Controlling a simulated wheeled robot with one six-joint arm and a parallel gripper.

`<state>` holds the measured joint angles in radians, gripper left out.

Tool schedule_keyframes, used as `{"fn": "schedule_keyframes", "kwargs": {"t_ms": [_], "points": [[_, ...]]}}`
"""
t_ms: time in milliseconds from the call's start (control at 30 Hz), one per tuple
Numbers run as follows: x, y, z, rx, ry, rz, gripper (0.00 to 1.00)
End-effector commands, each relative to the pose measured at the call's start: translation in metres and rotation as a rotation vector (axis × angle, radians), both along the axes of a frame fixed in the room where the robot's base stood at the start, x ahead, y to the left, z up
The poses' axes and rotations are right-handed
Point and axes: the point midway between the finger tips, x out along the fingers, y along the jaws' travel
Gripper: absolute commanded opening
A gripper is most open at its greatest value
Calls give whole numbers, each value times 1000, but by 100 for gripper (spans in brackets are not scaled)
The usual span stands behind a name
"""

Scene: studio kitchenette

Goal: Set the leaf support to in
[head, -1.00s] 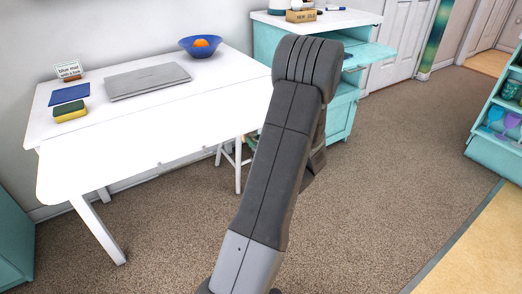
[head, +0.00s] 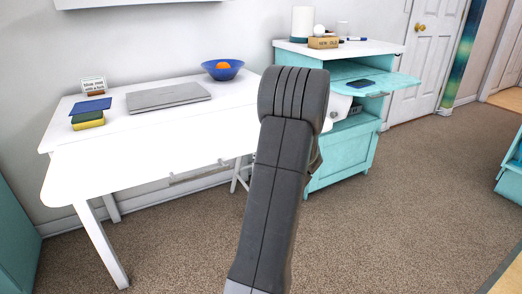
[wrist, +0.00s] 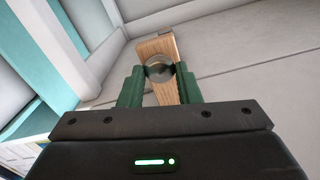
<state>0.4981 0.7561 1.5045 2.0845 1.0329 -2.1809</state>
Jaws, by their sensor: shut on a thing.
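The white drop-leaf table (head: 130,185) stands at the left in the head view, its front leaf raised level with the top. In the wrist view, seen from below, a pale wooden bar (wrist: 155,48) runs under the white table; it looks like the leaf support. A round metal knob (wrist: 159,68) sits on this bar. My gripper (wrist: 160,78) has its green fingers on either side of the knob and is shut on it. In the head view my arm hides the gripper and the support.
On the table are a grey laptop (head: 168,96), a blue bowl (head: 223,70) with an orange, a sponge (head: 87,121), a blue mat (head: 90,106) and a small sign (head: 94,86). A turquoise cabinet (head: 343,160) with an extended shelf stands right of my arm. Carpet at the right is open.

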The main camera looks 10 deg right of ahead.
Motion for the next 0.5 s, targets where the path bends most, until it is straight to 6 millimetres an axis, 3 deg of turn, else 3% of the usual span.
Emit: {"fn": "schedule_keyframes", "kwargs": {"t_ms": [33, 67, 167, 500], "points": [[0, -1, 0, 0, 2, -2, 0], [0, -1, 0, 0, 2, -2, 34], [0, -1, 0, 1, 1, -1, 52], [-3, -2, 0, 0, 0, -1, 52]]}}
